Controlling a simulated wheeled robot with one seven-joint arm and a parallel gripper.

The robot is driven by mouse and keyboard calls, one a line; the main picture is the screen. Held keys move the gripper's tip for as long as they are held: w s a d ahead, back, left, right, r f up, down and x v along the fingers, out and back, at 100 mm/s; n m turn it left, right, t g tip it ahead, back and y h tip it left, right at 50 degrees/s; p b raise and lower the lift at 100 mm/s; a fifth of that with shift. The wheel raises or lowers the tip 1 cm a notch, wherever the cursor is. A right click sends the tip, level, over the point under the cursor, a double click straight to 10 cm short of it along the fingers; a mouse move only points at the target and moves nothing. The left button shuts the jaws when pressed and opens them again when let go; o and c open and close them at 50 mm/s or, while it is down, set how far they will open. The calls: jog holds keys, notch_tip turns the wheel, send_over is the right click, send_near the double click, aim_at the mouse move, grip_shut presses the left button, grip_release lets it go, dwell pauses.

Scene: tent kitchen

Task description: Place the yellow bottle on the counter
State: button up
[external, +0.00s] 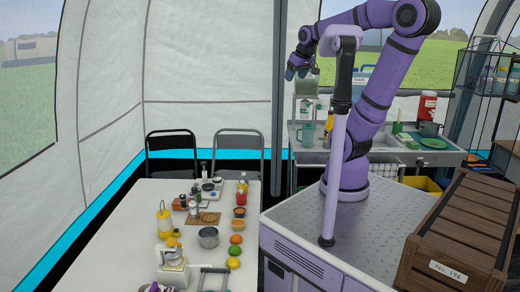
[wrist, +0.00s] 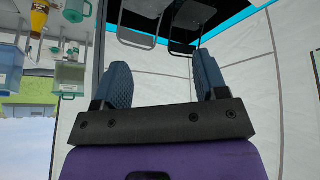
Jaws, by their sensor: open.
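A yellow bottle (external: 165,222) with a thin spout stands upright on the white table (external: 135,215). A smaller yellow-capped bottle (external: 243,178) stands near the table's far right. Another yellow bottle (external: 329,121) stands on the metal counter (external: 398,154) at the back, partly hidden by my arm. A yellow bottle also shows at the top left of the wrist view (wrist: 39,20), where the scene is turned over. My gripper (external: 297,72) is raised high above the counter's left side, away from the bottles. In the wrist view my gripper (wrist: 160,75) is open and empty.
A grey pot (external: 208,238), fruit (external: 235,250), a juicer (external: 173,262) and several jars crowd the table; its left side is clear. A green mug (external: 308,134) and green plate (external: 434,143) occupy the counter. A wooden crate (external: 465,225) stands right. Two chairs (external: 171,150) stand behind the table.

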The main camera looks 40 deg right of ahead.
jog(key=s+a+f+n+y, duration=0.1)
jog(key=s+a+f, duration=0.2)
jog(key=s, duration=0.6)
jog(key=shift+s+a+f, duration=0.2)
jog(key=shift+s+a, duration=0.15)
jog(key=shift+a, duration=0.1)
